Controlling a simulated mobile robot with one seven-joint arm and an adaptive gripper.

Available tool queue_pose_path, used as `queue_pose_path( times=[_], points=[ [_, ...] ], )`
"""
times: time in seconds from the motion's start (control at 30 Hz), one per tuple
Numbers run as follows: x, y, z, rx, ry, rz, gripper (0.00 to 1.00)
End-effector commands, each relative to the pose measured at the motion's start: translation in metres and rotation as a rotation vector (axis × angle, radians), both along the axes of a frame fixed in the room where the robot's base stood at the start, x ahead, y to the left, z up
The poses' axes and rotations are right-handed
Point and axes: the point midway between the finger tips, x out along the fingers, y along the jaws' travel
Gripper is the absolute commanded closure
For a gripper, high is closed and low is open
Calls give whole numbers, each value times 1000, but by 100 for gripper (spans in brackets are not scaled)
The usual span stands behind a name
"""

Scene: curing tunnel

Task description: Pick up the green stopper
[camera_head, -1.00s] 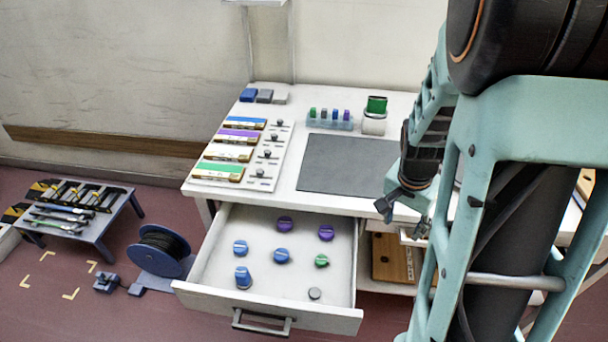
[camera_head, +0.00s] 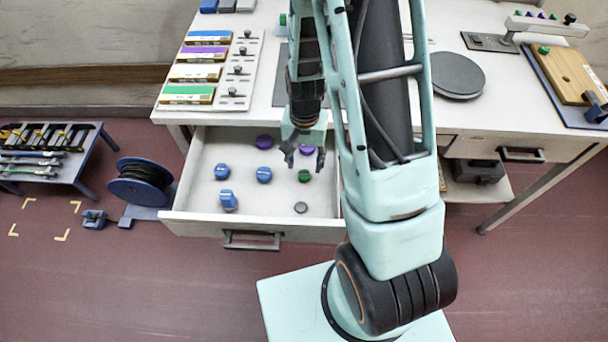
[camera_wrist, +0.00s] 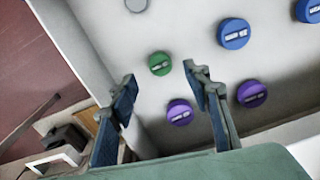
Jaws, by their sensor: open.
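The green stopper (camera_head: 304,176) stands in the open white drawer (camera_head: 250,236), toward its right side. In the wrist view the green stopper (camera_wrist: 159,64) shows ahead of and between the fingertips, with nothing touching it. My gripper (camera_head: 305,157) is open and empty, above the right part of the drawer; its two fingers (camera_wrist: 160,75) also show in the wrist view. A purple stopper (camera_wrist: 180,112) lies between the fingers in the wrist view, nearer than the green one. Another purple stopper (camera_wrist: 251,93) is just right of the right finger.
Several blue stoppers (camera_head: 264,175) stand left of the green one, and a grey stopper (camera_head: 301,207) is nearer the drawer front. The drawer walls and the desk (camera_head: 470,120) edge above bound the space. My arm covers part of the desk.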

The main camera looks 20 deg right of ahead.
Motion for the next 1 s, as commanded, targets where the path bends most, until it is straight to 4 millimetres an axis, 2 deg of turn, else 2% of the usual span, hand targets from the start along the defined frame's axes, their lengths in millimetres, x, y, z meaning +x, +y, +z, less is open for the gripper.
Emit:
queue_pose_path(
  times=[0.4,0.7,1.0],
  points=[
    [-1,1,-46,0,4,0,55],
    [0,1,-49,-1,0,0,55],
    [0,1,-48,-1,0,0,87]
  ],
)
